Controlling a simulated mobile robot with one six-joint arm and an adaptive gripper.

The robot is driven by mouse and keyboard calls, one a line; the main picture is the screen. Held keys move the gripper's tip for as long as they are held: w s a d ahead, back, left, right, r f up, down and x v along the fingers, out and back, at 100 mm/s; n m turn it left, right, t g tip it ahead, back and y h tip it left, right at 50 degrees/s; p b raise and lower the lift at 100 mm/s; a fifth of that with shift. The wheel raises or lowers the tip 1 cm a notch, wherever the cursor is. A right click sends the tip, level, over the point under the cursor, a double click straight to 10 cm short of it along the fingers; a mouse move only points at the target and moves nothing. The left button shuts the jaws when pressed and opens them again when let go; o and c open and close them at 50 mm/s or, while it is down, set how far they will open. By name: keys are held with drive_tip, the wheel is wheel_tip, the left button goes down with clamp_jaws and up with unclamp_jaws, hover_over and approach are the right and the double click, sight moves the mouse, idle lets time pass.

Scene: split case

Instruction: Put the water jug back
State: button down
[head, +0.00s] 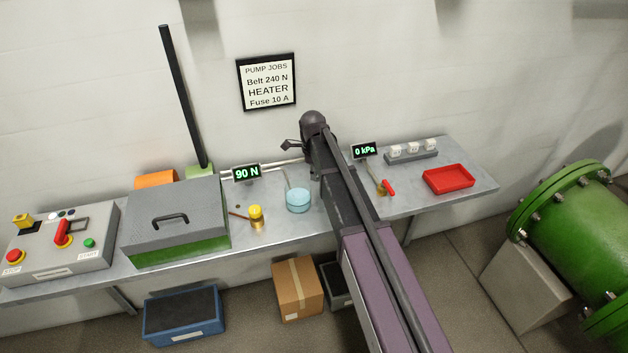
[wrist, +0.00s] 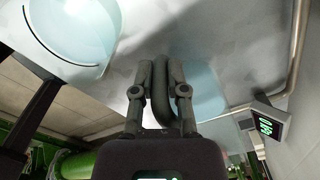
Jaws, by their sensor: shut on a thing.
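My gripper (wrist: 160,68) is shut on a dark looped handle (wrist: 162,100) between its fingers in the wrist view. A pale blue see-through body, which looks like the water jug (wrist: 206,92), shows behind the right finger. Whether it touches the bench cannot be told. In the head view my gripper (head: 288,146) is near the wall end of my arm, and my arm hides most of what is there. A round light-blue vessel (head: 298,201) stands on the bench left of my arm. A similar large vessel (wrist: 85,35) shows at the upper left of the wrist view.
The bench (head: 330,222) carries a brass piece with a yellow top (head: 256,215), a grey-lidded green case (head: 172,219) and a red tray (head: 448,179). A carton (head: 297,288) is below.

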drive_tip(key=shift+f+b, duration=0.5)
drive_tip(key=shift+f, duration=0.3)
drive_tip(key=shift+f, duration=0.15)
drive_tip(key=c, duration=0.7)
unclamp_jaws()
drive_tip(key=shift+o, duration=0.2)
drive_tip(key=shift+r, duration=0.2)
wheel_tip(320, 180, up, 12)
drive_tip(key=p, duration=1.2)
drive_tip(key=shift+a, duration=0.15)
